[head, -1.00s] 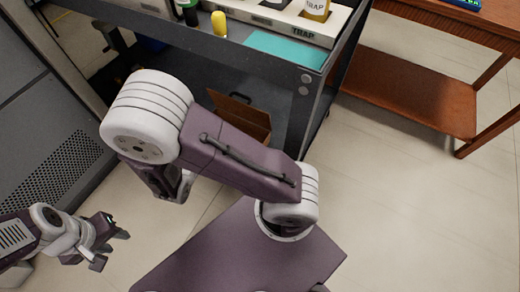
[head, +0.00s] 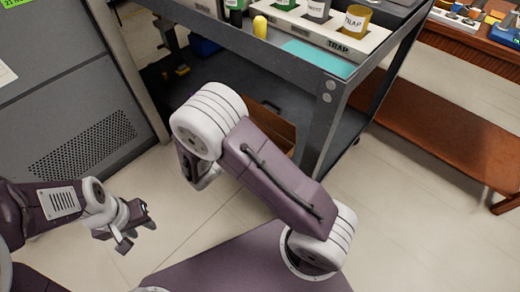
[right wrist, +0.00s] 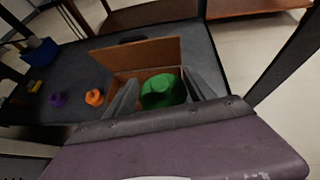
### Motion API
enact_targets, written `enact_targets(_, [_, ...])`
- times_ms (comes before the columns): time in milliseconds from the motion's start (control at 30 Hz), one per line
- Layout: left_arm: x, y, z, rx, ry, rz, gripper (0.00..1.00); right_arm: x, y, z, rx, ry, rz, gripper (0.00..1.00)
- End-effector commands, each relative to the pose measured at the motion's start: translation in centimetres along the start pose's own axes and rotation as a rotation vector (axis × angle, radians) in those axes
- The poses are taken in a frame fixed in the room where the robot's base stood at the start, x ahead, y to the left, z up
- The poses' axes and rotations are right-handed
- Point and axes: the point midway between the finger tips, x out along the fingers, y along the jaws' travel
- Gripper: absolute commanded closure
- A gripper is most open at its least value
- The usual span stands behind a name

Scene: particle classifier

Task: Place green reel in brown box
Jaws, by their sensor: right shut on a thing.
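The green reel (right wrist: 162,92) is held between the two fingers of my right gripper (right wrist: 164,84) in the right wrist view. The brown box (right wrist: 132,55), with its flap raised, is right behind the reel on the cart's lower shelf. I cannot tell whether the reel is inside the box or above it. In the head view the brown box (head: 272,123) is partly hidden behind my right arm, and the right gripper and reel are hidden. My left gripper (head: 138,229) is open and empty over the floor at the lower left.
An orange reel (right wrist: 94,97) and a purple reel (right wrist: 57,100) stand on the dark lower shelf left of the box, with a blue bin (right wrist: 40,52) farther back. The cart's upper shelf and post (head: 327,105) are close to my right arm. A wooden table (head: 440,128) stands at the right.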

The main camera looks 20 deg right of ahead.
Motion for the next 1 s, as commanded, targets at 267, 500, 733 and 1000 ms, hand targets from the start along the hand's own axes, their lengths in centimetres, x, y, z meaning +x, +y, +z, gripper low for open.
enact_targets(267, [4.5, -0.1, 0.5, 0.000, 0.000, 0.000, 0.64, 8.9, -2.0, -4.0, 0.096, -0.001, -0.181, 0.84])
enact_targets(500, [6.5, -0.1, 0.7, 0.000, 0.000, 0.000, 0.64, 14.0, -6.0, -6.1, 0.161, 0.000, -0.298, 0.84])
enact_targets(733, [7.0, -0.1, 0.7, 0.000, 0.000, 0.000, 0.64, 14.9, -6.3, -6.3, 0.174, 0.000, -0.314, 0.84])
enact_targets(1000, [12.1, -0.2, 1.3, 0.000, 0.000, 0.000, 0.64, 20.7, -1.7, -8.2, 0.177, -0.002, -0.313, 0.84])
